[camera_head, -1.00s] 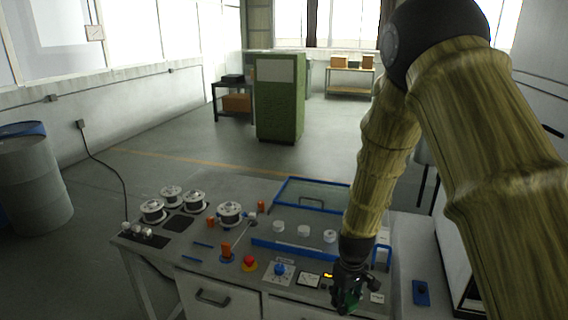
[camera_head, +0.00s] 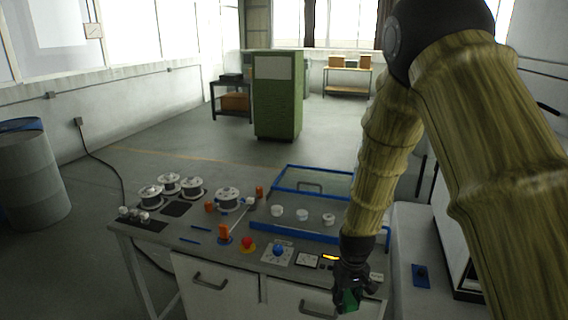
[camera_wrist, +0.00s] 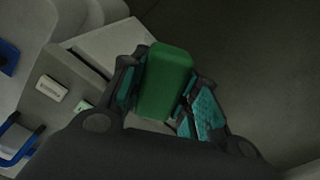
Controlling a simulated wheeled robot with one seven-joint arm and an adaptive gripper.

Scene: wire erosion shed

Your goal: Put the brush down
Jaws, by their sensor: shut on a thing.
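My gripper (camera_head: 350,292) is at the front right edge of the workbench (camera_head: 190,236). It is shut on a green block-shaped thing, which may be the brush (camera_head: 349,300); no bristles can be made out. In the wrist view the green thing (camera_wrist: 166,82) sits between the two teal-padded fingers of my gripper (camera_wrist: 168,95). Its far end points over the dark floor, past the bench edge. Whether it touches the bench front cannot be told.
The bench holds several wire spools (camera_head: 228,198), a red button (camera_head: 247,243), a blue knob (camera_head: 279,250) and a blue-framed clear tray (camera_head: 312,182). A blue switch box (camera_head: 420,276) lies on the pale surface at right. A green cabinet (camera_head: 278,97) stands behind on open floor.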

